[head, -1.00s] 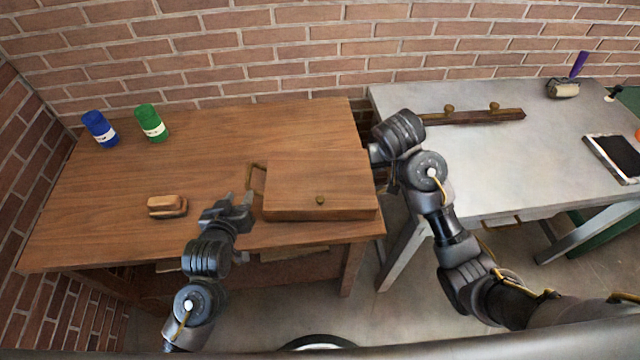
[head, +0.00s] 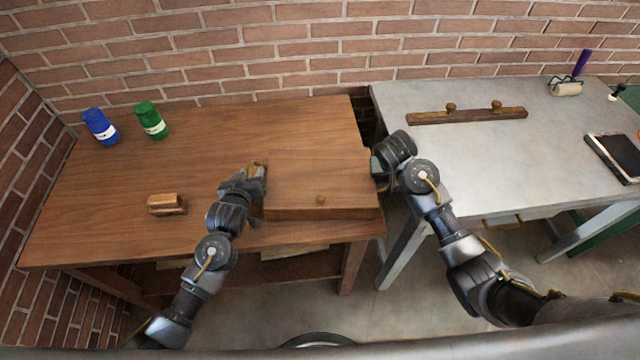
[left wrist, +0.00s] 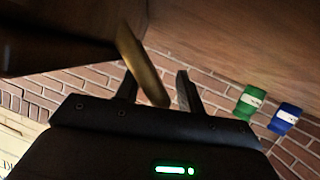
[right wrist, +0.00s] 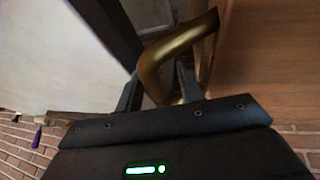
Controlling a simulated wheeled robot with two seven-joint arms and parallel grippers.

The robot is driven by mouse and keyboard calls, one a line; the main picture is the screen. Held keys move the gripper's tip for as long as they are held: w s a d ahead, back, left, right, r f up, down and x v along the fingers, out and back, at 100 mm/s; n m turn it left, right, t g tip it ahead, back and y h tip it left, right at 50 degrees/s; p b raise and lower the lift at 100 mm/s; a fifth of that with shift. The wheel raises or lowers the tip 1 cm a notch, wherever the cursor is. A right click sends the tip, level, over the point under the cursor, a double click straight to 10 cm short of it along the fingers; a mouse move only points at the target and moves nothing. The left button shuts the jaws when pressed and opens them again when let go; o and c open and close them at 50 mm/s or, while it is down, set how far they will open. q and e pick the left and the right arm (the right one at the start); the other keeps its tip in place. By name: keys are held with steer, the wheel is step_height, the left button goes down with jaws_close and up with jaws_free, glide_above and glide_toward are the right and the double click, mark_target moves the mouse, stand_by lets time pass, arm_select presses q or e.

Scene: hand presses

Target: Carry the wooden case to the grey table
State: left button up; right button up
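The wooden case (head: 318,184) lies flat on the brown wooden table (head: 100,215), near its right end, with a small brass knob on its front part. My left gripper (head: 257,178) is at the case's left end. In the left wrist view a brass handle (left wrist: 143,65) passes between its spread fingers, with a gap to the right finger. My right gripper (head: 376,162) is at the case's right end. In the right wrist view a bent brass handle (right wrist: 160,62) lies between its spread fingers. The grey table (head: 480,155) stands to the right.
A wooden bar with two knobs (head: 465,116), a roller (head: 566,88) and a dark framed slab (head: 617,155) lie on the grey table; its front left is clear.

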arm_select(q)
jaws_close()
arm_select(e)
jaws_close()
steer(key=shift+w+r, duration=0.1)
stand_by(1.1)
